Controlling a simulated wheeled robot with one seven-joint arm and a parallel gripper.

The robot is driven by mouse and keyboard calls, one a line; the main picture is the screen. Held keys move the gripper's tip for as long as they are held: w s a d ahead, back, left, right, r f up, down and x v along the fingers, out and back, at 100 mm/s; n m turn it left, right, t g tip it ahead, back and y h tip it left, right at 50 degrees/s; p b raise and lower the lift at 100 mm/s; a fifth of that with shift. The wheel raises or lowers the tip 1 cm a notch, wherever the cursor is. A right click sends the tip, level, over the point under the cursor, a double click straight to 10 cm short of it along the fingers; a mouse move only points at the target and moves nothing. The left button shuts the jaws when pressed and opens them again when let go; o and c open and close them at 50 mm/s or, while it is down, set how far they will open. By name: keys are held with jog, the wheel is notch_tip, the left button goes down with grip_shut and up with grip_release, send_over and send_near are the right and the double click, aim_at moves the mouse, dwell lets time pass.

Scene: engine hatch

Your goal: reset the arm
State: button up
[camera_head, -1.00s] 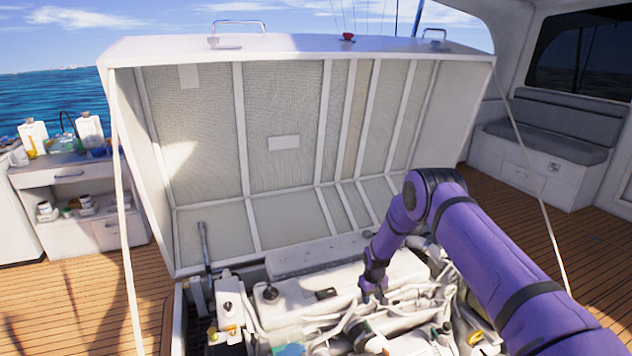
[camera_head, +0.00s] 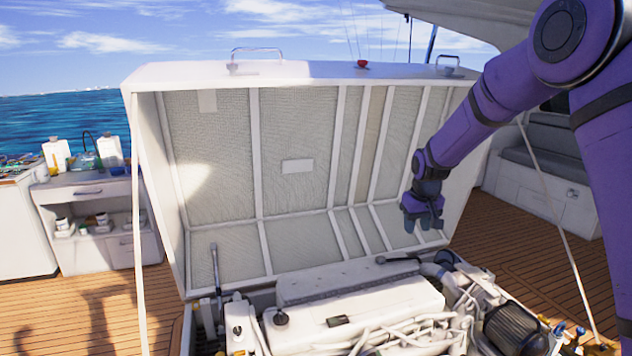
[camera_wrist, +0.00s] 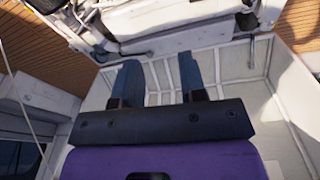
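My purple arm reaches in from the right in the head view. My gripper (camera_head: 423,222) hangs above the engine (camera_head: 375,315), in front of the raised hatch lid (camera_head: 300,200). In the wrist view my gripper (camera_wrist: 158,78) shows two dark fingers standing apart with a clear gap between them. Nothing is held between them. In that view the lid's pale ribbed inside (camera_wrist: 225,75) lies behind the fingers, and part of the engine (camera_wrist: 150,22) shows at the top.
The lid stands propped open, with taut pale straps (camera_head: 138,250) at its sides. A counter (camera_head: 95,220) with bottles stands at the left. A bench seat (camera_head: 540,165) is behind my arm at the right. Wooden deck (camera_head: 90,320) is clear at the lower left.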

jog(key=s+d+r+m+t, duration=0.1)
jog(key=s+d+r+t, duration=0.15)
jog(key=s+r, duration=1.8)
jog(key=s+d+f+m, duration=0.1)
jog(key=s, duration=2.1)
jog(key=shift+s, duration=0.15)
jog(key=shift+o, duration=0.4)
jog(key=shift+d+t, duration=0.1)
jog(key=shift+t, duration=0.15)
